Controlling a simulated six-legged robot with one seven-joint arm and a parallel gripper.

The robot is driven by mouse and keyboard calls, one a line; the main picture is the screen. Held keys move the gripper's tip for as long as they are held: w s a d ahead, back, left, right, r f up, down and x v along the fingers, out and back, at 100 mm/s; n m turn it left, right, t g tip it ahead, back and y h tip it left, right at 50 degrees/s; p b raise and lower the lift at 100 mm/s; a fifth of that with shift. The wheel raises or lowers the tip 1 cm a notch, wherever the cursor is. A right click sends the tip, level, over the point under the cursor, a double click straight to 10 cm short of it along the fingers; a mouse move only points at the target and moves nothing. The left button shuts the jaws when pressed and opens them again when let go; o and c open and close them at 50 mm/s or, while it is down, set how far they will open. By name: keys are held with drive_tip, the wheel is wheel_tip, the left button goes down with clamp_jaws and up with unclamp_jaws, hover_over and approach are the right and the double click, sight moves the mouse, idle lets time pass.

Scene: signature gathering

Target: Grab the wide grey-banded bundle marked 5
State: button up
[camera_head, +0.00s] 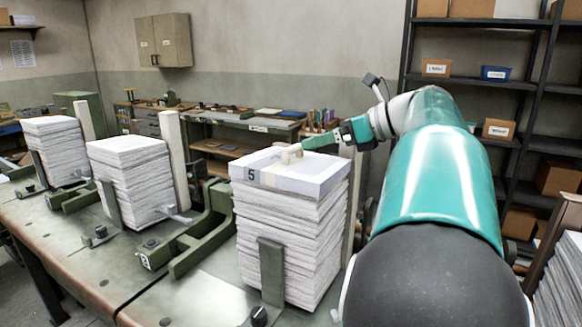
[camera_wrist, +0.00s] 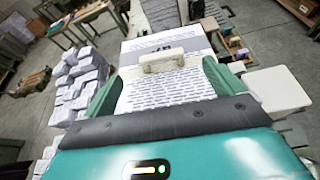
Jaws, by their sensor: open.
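The wide white bundle marked 5 (camera_head: 310,182) lies on top of a tall paper stack (camera_head: 285,235) at the centre of the head view. A grey band with the 5 is on its front left, and a pale raised handle (camera_head: 291,153) stands on its top. In the wrist view the bundle (camera_wrist: 165,92) fills the middle, with the handle (camera_wrist: 162,61) across it. My gripper (camera_head: 306,144) is above the bundle's back right part. In the wrist view my gripper (camera_wrist: 162,84) is open, its green fingers spread on either side; contact cannot be told.
Two more paper stacks (camera_head: 130,180) (camera_head: 57,150) stand to the left on the bench (camera_head: 60,235). Green clamps (camera_head: 190,235) and upright posts (camera_head: 172,145) stand between the stacks. A shelf rack (camera_head: 510,130) with boxes is at the right.

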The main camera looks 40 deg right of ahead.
sight(294, 146)
drive_tip(key=x, duration=0.8)
drive_tip(key=shift+w+f, duration=0.15)
drive_tip(key=shift+w, duration=0.05)
drive_tip(key=shift+s+a, duration=0.1)
drive_tip(key=shift+c, duration=0.2)
drive_tip(key=c, duration=1.4)
